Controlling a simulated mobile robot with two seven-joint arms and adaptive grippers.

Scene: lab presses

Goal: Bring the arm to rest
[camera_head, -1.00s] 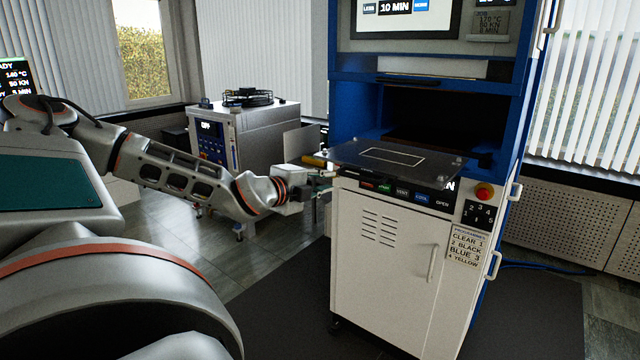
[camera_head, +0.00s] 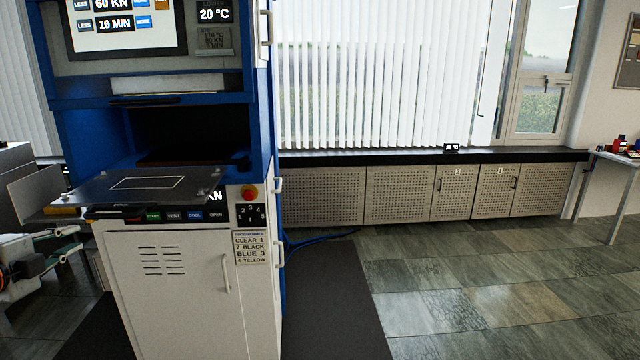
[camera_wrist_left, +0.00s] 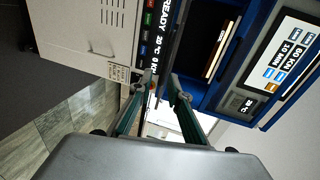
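My left gripper (camera_head: 76,242) shows at the left edge of the head view, left of the press (camera_head: 190,290) and lower than its front plate. Its two green fingers stand apart with nothing seen between them. In the left wrist view the fingers (camera_wrist_left: 161,78) are also spread, with the press front and its dark opening beyond them. Most of my left arm is outside the head view. My right gripper is in neither view.
The press's metal plate (camera_head: 95,190) juts out at the front, above my gripper. A red button (camera_head: 249,192) is on its right corner. Low cabinets (camera_head: 400,193) line the window wall. A side table (camera_head: 612,158) stands far right. The tiled floor (camera_head: 480,290) is clear.

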